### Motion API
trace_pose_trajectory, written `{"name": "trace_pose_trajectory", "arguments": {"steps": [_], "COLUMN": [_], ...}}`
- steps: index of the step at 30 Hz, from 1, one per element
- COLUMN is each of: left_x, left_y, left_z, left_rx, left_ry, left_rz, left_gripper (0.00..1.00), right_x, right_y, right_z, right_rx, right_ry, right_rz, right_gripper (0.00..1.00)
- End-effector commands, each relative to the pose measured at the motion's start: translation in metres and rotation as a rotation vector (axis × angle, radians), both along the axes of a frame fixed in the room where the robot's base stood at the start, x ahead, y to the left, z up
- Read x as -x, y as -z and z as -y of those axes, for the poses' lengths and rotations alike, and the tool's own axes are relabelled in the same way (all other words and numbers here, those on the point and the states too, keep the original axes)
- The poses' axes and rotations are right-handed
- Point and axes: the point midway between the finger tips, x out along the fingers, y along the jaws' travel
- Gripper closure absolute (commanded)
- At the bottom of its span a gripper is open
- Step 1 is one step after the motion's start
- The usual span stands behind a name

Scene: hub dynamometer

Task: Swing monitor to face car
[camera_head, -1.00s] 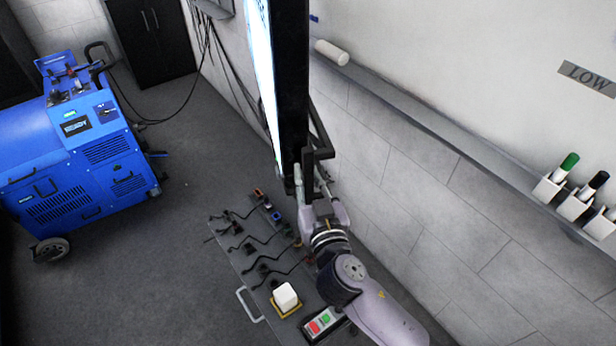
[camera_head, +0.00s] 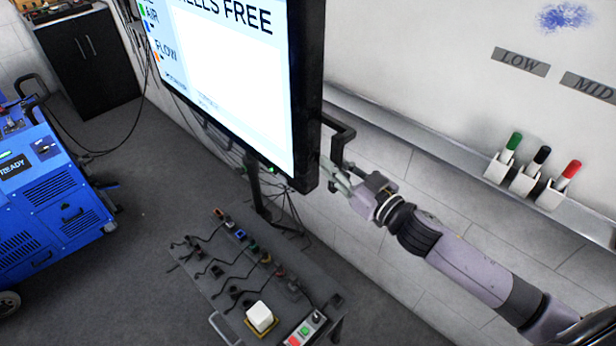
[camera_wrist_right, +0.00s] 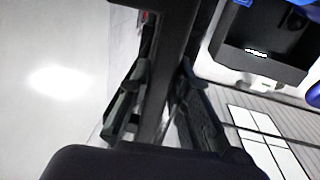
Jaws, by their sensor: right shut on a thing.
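The monitor (camera_head: 240,75) is a large flat screen with a black frame at the top middle of the head view. Its lit face shows text such as "FLOW" and is seen at a slant. A black bar handle (camera_head: 338,135) sticks out from its right edge. My right gripper (camera_head: 345,180) is shut on this handle, beside the monitor's lower right corner. In the right wrist view, the two dark fingers (camera_wrist_right: 158,105) lie on either side of a dark bar. My left gripper is in neither view.
A blue machine (camera_head: 40,190) stands on the floor at the left. A cart (camera_head: 250,290) with cables, a white block and red and green buttons stands below the monitor. A wall ledge (camera_head: 430,145) with markers runs along the right. Open floor lies between machine and cart.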

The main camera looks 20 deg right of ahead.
Motion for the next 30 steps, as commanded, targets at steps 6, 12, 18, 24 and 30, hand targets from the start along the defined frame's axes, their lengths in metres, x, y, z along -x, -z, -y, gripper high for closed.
{"name": "trace_pose_trajectory", "arguments": {"steps": [6, 12, 18, 24, 30], "left_x": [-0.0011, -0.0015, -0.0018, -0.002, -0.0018], "left_y": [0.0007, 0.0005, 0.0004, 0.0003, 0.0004], "left_z": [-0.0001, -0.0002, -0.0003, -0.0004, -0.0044], "left_rx": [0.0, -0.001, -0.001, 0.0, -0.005], "left_ry": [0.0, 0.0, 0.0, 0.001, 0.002], "left_rz": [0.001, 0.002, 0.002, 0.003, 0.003], "left_gripper": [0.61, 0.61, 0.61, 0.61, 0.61], "right_x": [-0.0043, -0.0044, -0.004, -0.0037, -0.0028], "right_y": [0.0013, 0.0004, -0.0007, -0.0015, -0.0016], "right_z": [0.0139, 0.0132, 0.012, 0.011, 0.0108], "right_rx": [0.004, 0.004, 0.003, 0.001, 0.001], "right_ry": [0.011, 0.011, 0.008, 0.005, 0.004], "right_rz": [-0.003, -0.002, 0.001, 0.003, 0.004], "right_gripper": [1.0, 1.0, 0.68, 0.62, 0.62]}}
